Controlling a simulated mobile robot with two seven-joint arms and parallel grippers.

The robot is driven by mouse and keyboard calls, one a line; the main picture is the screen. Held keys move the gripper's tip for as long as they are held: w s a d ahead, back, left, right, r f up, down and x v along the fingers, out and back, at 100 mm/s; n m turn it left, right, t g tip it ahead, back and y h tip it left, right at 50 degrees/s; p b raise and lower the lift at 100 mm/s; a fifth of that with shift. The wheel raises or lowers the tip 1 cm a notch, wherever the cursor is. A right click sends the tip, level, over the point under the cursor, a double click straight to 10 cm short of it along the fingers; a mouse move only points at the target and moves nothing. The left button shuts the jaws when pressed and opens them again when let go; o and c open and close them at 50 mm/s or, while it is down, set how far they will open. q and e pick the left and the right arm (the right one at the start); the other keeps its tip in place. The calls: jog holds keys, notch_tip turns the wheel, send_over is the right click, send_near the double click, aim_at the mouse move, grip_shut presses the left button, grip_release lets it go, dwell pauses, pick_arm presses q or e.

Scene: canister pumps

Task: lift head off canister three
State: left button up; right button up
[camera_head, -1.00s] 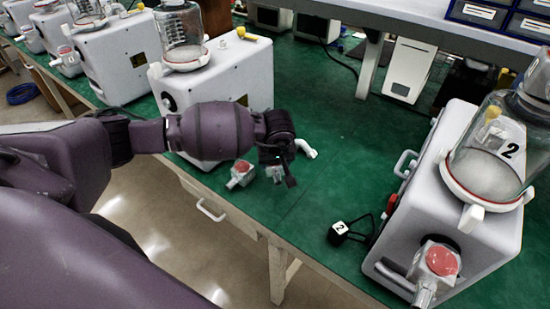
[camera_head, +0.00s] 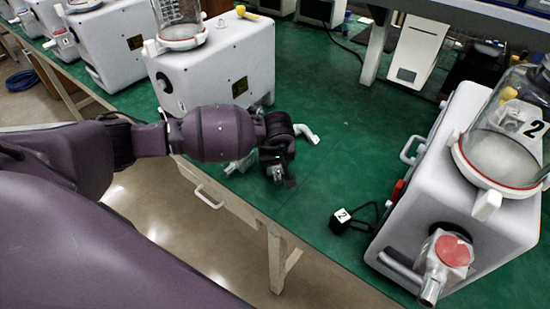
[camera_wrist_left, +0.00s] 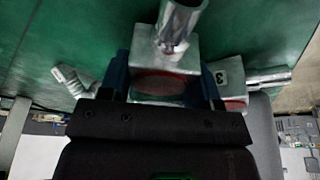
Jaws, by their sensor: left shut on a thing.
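My left gripper (camera_head: 282,179) is low over the green bench, left of centre in the head view. In the left wrist view its blue fingers (camera_wrist_left: 163,88) are shut on a grey metal head (camera_wrist_left: 180,56) with a red disc and a tube. A second head (camera_head: 240,164) lies beside it on the bench. My right gripper is out of view.
A white elbow piece (camera_head: 307,133) lies just right of the gripper. A white pump (camera_head: 440,190) with a canister marked 2 and a red-topped head (camera_head: 445,253) stands at the right.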

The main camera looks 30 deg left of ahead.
pick_arm(q)
jog(key=o, duration=1.5)
pick_arm(e)
jog(key=shift+a, duration=0.1)
pick_arm(q)
jog(key=shift+r+p, duration=2.45)
jog(key=shift+r, duration=2.55)
pick_arm(e)
notch_tip(320, 180, up, 7)
jog(key=w, duration=0.1)
jog(key=shift+w+t, duration=0.3)
jog(key=shift+t, duration=0.1)
jog(key=shift+f, duration=0.1)
